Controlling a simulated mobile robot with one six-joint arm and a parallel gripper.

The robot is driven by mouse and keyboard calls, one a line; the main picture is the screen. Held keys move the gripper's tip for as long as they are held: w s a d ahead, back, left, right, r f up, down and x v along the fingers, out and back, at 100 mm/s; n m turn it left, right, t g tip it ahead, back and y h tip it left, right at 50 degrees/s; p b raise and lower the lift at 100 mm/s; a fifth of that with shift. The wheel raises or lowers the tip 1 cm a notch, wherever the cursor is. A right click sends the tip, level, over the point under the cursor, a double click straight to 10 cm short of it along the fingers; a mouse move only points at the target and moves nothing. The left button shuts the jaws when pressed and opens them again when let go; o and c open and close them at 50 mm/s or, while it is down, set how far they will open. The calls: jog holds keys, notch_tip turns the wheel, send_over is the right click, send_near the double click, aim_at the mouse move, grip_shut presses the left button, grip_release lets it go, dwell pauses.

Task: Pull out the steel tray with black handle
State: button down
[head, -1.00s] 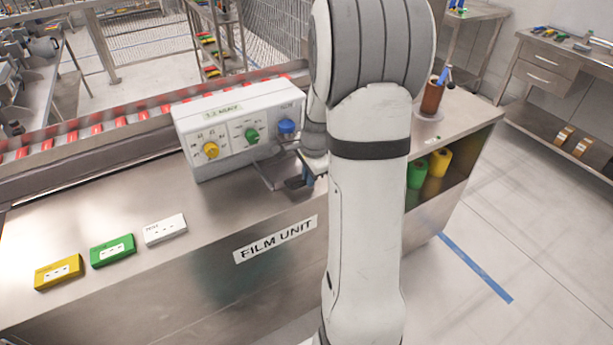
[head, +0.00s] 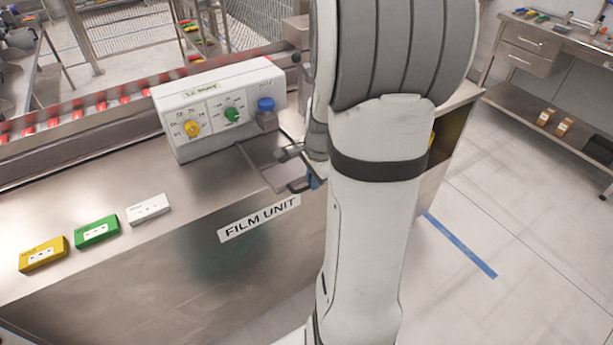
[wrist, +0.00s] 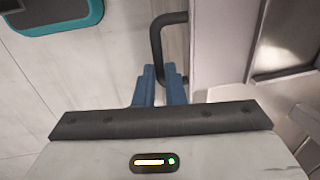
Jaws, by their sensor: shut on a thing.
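The steel tray (head: 272,168) with a black handle sticks out from the front of the white control box (head: 218,108), over the counter's front edge. My gripper (head: 314,181) is at the tray's handle end, partly hidden by my arm. In the wrist view, the two blue fingers of my gripper (wrist: 160,88) are closed on the lower part of the black handle (wrist: 158,42). The tray's steel body (wrist: 218,50) lies to the right of the handle there.
Yellow (head: 43,254), green (head: 97,232) and white (head: 148,209) labelled blocks lie on the counter at the left. The box carries a yellow, a green and a blue knob (head: 266,105). Open floor with blue tape (head: 460,246) lies at the right.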

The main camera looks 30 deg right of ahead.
jog(key=shift+d, duration=0.1)
jog(key=c, duration=1.5)
grip_release()
jog(key=shift+r, duration=0.1)
notch_tip(320, 180, up, 8)
jog(key=s, duration=0.1)
jog(key=shift+s+f, duration=0.2)
jog(key=s+a+r+n, duration=0.1)
jog(key=s+a+n, duration=0.4)
jog(key=a+n, duration=0.3)
jog(key=s+a+r+n, duration=0.2)
jog(key=s+a+n, duration=0.3)
jog(key=a+n, duration=0.4)
jog(key=shift+s+r+n+t, duration=0.2)
jog(key=shift+n+t, duration=0.2)
jog(key=shift+n, duration=0.1)
